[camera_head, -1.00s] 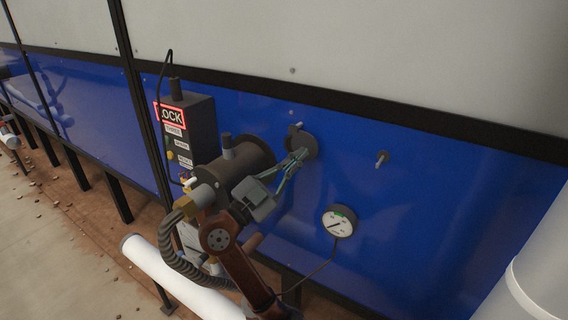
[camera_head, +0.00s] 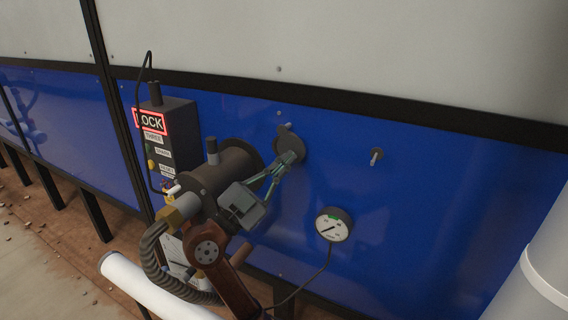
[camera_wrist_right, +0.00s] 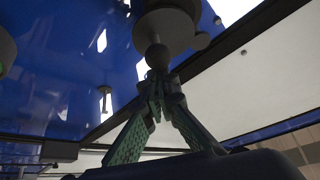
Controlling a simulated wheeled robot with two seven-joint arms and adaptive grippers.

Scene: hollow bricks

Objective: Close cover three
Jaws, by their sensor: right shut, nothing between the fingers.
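A round dark disc (camera_head: 288,145), apparently the cover, stands against the blue wall just right of a thick dark cylinder (camera_head: 226,176). A small grey pin shows at its upper edge. My right gripper (camera_head: 288,158) is shut and empty, its fingertips at the lower front of the disc. In the right wrist view, the closed green-padded fingers (camera_wrist_right: 160,92) point at a rounded knob (camera_wrist_right: 158,56) below a large dark round part (camera_wrist_right: 166,22). I cannot tell whether they touch the knob. My left gripper is out of view.
A black box (camera_head: 168,140) with a red-lit LOCK sign and a THREE label hangs left of the cylinder. A ribbed hose (camera_head: 152,262) joins the cylinder's brass fitting. A gauge (camera_head: 333,225) and a small peg (camera_head: 376,157) are on the right. White pipes stand below and right.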

